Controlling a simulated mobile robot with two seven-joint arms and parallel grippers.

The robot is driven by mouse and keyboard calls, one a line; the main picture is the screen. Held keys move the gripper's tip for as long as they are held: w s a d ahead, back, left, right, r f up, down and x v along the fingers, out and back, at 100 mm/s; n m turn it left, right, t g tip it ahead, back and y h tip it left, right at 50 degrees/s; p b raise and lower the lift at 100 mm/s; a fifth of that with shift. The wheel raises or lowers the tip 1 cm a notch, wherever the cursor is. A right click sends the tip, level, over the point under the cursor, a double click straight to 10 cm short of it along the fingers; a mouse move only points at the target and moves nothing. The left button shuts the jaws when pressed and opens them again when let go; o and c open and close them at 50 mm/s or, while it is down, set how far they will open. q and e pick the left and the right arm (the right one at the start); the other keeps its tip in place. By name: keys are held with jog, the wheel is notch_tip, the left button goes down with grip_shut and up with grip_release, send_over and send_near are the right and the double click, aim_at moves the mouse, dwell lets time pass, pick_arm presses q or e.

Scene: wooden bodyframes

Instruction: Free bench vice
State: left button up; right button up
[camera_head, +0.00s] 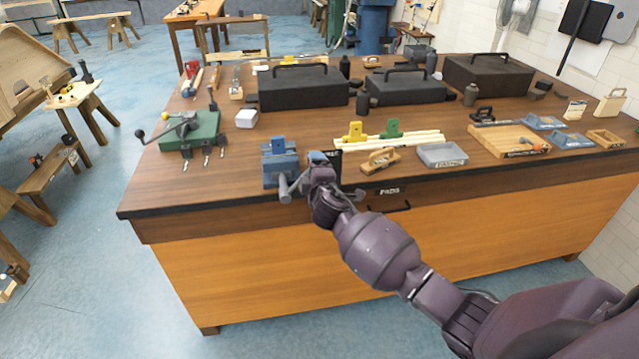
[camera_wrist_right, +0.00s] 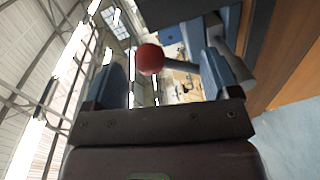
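The blue bench vice (camera_head: 280,164) sits at the front edge of the wooden workbench, with its grey screw and handle bar (camera_head: 285,192) at the front. My right gripper (camera_head: 318,166) is just right of the vice at the bench edge and covers part of the handle area. In the right wrist view, my right gripper (camera_wrist_right: 154,62) has its blue-padded fingers spread apart. The red ball end (camera_wrist_right: 150,59) of a grey handle bar shows between them, with no finger visibly closed on it. A blue vice part shows behind the right finger. My left gripper is not in view.
The workbench (camera_head: 225,180) has a green clamping fixture (camera_head: 190,132) at left. Black toolboxes (camera_head: 302,86) stand behind. Wooden strips, a hand plane (camera_head: 380,160) and a grey tray (camera_head: 442,155) lie right of the vice. The floor before the bench is clear.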

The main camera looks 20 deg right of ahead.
jog(key=v, duration=0.6)
jog(key=shift+s, duration=0.2)
jog(key=shift+a, duration=0.1)
jog(key=s+f+m+g+y, duration=0.1)
jog(key=s+f+m, duration=0.5)
jog(key=s, duration=0.9)
jog(key=s+f+m+g+y, duration=0.2)
jog(key=s+f+m, duration=0.5)
jog(key=s+f, duration=0.6)
jog(key=s+d+g, duration=0.1)
jog(key=s, duration=0.2)
jog(key=shift+s+g+b, duration=0.3)
jog(key=shift+g, duration=0.1)
